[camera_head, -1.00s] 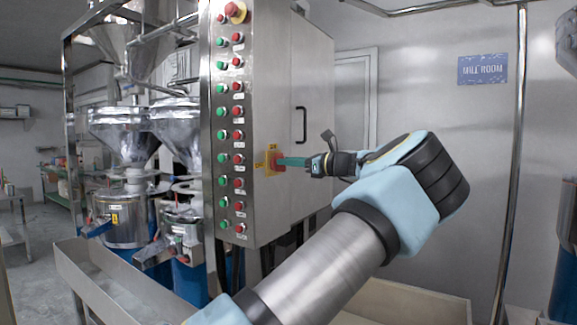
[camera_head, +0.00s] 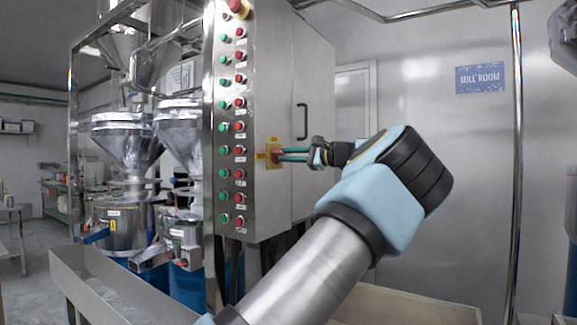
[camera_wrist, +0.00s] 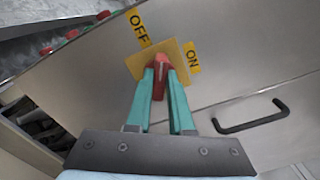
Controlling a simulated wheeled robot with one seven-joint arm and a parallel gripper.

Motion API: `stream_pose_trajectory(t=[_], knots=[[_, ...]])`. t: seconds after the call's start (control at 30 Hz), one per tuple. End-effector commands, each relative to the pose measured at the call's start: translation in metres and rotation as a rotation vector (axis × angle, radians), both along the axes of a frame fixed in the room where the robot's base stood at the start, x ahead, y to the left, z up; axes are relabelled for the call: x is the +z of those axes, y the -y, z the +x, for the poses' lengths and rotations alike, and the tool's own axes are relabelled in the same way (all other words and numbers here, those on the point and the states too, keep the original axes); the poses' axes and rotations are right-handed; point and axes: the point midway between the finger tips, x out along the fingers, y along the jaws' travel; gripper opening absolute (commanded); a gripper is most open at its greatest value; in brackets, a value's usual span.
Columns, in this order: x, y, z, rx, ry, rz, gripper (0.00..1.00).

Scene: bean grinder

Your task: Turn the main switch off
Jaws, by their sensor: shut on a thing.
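The main switch is a red knob (camera_wrist: 160,78) on a yellow plate (camera_wrist: 139,67), set in the side of a steel cabinet. In the wrist view, a yellow OFF label (camera_wrist: 138,29) is at the plate's upper left and an ON label (camera_wrist: 192,58) at its right. My gripper (camera_wrist: 161,72) is shut on the red knob, one green finger on each side. The fingers partly hide the knob. In the head view, my gripper (camera_head: 280,154) reaches the yellow plate (camera_head: 271,157) from the right, and the knob is mostly hidden.
The cabinet (camera_head: 285,80) carries columns of green and red buttons on its front and a black door handle (camera_head: 302,121) near the switch. A red knob (camera_head: 238,7) is at its top. Steel hoppers (camera_head: 128,140) stand left. A metal trough (camera_head: 110,295) is below.

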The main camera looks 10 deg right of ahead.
Motion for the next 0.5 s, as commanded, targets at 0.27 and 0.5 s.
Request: stream_pose_trajectory(t=[0.27, 0.5], knots=[[-0.0068, -0.001, -0.0005, 0.0, 0.168, -0.18, 0.0], [-0.007, -0.0007, -0.0007, -0.001, 0.274, -0.291, 0.0]])
